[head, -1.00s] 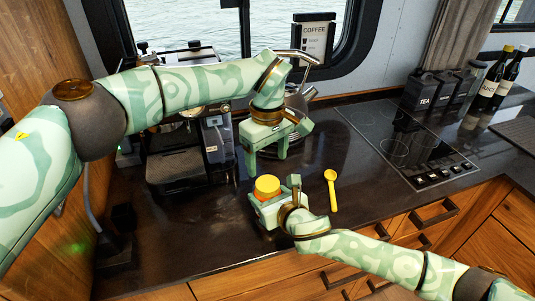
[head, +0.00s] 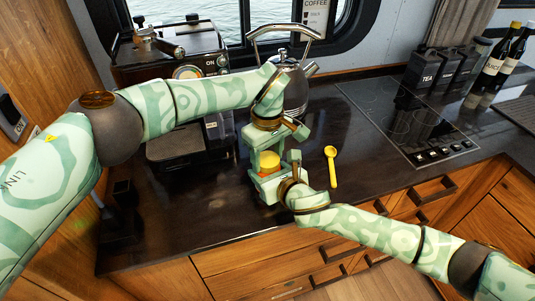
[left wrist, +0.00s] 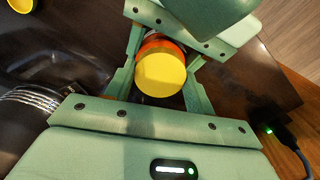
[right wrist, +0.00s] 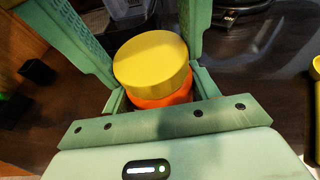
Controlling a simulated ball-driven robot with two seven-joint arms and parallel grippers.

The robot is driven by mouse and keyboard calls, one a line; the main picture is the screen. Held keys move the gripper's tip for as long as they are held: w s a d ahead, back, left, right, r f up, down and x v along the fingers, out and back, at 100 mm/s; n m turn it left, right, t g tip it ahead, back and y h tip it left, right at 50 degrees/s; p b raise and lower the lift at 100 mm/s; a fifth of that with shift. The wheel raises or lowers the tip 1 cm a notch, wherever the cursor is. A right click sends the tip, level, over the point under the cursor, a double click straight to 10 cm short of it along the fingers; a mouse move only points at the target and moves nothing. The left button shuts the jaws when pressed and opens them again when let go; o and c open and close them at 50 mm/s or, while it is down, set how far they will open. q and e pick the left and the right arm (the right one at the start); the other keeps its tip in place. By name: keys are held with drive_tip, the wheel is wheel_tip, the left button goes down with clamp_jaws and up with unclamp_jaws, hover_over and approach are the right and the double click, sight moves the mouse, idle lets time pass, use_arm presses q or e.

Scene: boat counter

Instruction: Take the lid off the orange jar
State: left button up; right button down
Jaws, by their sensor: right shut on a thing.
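The orange jar (right wrist: 165,98) stands upright on the dark counter with its yellow lid (right wrist: 152,62) on top. The lid also shows in the head view (head: 270,159) and in the left wrist view (left wrist: 161,74). My right gripper (head: 270,183) is shut on the jar body below the lid. My left gripper (head: 267,150) points down from above, its open fingers on either side of the lid. In the left wrist view a gap shows between the fingers and the lid. Most of the jar body is hidden by the grippers.
A yellow spoon (head: 331,166) lies on the counter right of the jar. A coffee machine (head: 170,60) and a kettle (head: 293,90) stand behind. A cooktop (head: 410,125) is at the right. The counter's front edge is close to the jar.

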use_arm(q)
drive_tip(key=n, duration=0.9)
drive_tip(key=shift+n, duration=0.4)
drive_tip(key=o, duration=0.9)
drive_tip(key=shift+o, duration=0.7)
drive_tip(key=shift+s, duration=0.1)
drive_tip(key=shift+d, duration=0.1)
